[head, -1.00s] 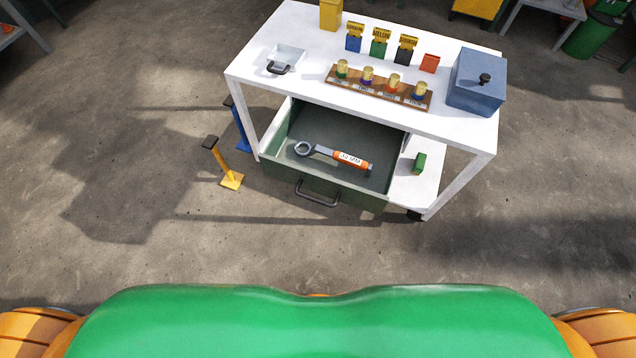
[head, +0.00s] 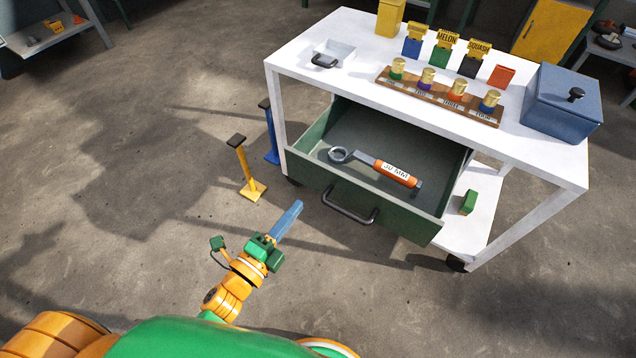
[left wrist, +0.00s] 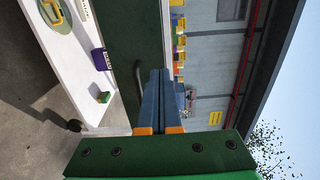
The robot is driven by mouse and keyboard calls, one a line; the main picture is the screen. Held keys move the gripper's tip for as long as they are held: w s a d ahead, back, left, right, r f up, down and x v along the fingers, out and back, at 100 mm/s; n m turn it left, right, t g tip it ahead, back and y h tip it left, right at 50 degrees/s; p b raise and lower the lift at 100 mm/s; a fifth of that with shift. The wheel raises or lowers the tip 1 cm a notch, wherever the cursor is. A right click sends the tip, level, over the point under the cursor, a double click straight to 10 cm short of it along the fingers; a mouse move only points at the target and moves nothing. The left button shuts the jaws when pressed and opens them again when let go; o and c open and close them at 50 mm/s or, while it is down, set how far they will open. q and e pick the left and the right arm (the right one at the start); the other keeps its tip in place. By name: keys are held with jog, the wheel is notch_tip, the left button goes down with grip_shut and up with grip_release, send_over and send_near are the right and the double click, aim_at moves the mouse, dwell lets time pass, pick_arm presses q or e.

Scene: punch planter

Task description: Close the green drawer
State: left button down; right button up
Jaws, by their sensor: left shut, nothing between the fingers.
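The green drawer (head: 385,202) is pulled out toward me under the white workbench. It has a dark bar handle (head: 349,206) on its front. A ring wrench with an orange label (head: 388,172) lies inside it. My left gripper (head: 296,207) is shut and empty, in front of the drawer and left of its handle, apart from it in the head view. In the left wrist view its blue fingers (left wrist: 158,98) lie together, with the green drawer front (left wrist: 130,40) and part of the handle (left wrist: 139,78) beyond them. My right gripper is not in view.
A yellow stand (head: 248,175) and a blue stand (head: 270,135) are on the floor at left. A green block (head: 468,202) sits on the lower shelf.

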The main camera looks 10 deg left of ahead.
aim_at(325, 171)
pick_arm(q)
jog(key=x, duration=0.9)
jog(key=shift+w+d+b, duration=0.1)
jog(key=shift+w+b, duration=0.2)
jog(key=shift+w, duration=0.1)
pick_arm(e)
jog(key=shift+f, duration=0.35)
